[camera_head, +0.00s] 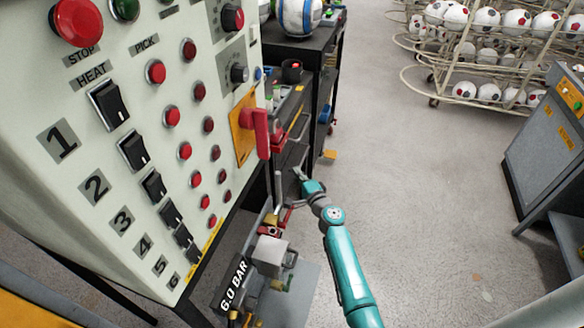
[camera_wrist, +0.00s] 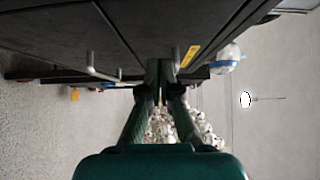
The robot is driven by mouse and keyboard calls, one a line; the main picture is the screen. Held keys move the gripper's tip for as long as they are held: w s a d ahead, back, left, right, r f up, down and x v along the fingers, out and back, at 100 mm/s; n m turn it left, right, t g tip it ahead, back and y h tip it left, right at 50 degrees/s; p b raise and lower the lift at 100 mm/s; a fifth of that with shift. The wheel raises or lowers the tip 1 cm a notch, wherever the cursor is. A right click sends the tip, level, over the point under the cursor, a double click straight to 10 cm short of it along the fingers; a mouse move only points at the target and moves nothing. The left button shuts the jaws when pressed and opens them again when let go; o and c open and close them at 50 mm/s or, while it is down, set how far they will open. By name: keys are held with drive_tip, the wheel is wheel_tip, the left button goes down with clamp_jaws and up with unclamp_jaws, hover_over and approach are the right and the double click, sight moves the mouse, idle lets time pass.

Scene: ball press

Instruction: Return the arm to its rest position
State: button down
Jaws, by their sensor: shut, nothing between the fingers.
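My teal arm reaches up from the lower right of the head view. My gripper (camera_head: 299,176) is at its far end, below and right of the control panel (camera_head: 130,130) and beside the dark workbench (camera_head: 302,106). In the wrist view, the two dark green fingers of my gripper (camera_wrist: 164,66) come together at their tips, with nothing held between them. The wrist view shows the dark cabinet front with bar handles (camera_wrist: 103,73) just beyond the fingertips. I cannot tell whether the fingertips touch it.
A red lever (camera_head: 262,134) on a yellow plate juts from the panel's right side. Pipe fittings and a grey block (camera_head: 270,256) lie below the gripper. Racks of balls (camera_head: 490,50) stand at the back right, a grey machine (camera_head: 550,140) at the right. The middle floor is clear.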

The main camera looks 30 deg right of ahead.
drive_tip(key=s, duration=0.7)
drive_tip(key=shift+s+a, duration=0.2)
drive_tip(key=shift+s, duration=0.15)
drive_tip(key=s+a+f+n+g, duration=0.1)
drive_tip(key=s+a+f+n, duration=0.1)
drive_tip(key=s+a, duration=0.45)
drive_tip(key=s+a+f+n+g, duration=0.1)
drive_tip(key=s+a+f+n, duration=0.25)
drive_tip(key=s, duration=0.65)
drive_tip(key=s+a+f+n+g, duration=0.1)
drive_tip(key=s+a+f+n, duration=0.1)
drive_tip(key=s+a, duration=0.55)
drive_tip(key=s+a+r+n+y, duration=0.1)
drive_tip(key=s+a+r+n, duration=0.1)
drive_tip(key=s+r+n, duration=0.4)
drive_tip(key=s+a+r+n+y, duration=0.1)
drive_tip(key=s+a+r+n, duration=0.2)
drive_tip(key=s+r, duration=1)
drive_tip(key=s+n, duration=0.3)
drive_tip(key=s, duration=0.1)
drive_tip(key=shift+s+a, duration=0.2)
drive_tip(key=shift+s, duration=0.2)
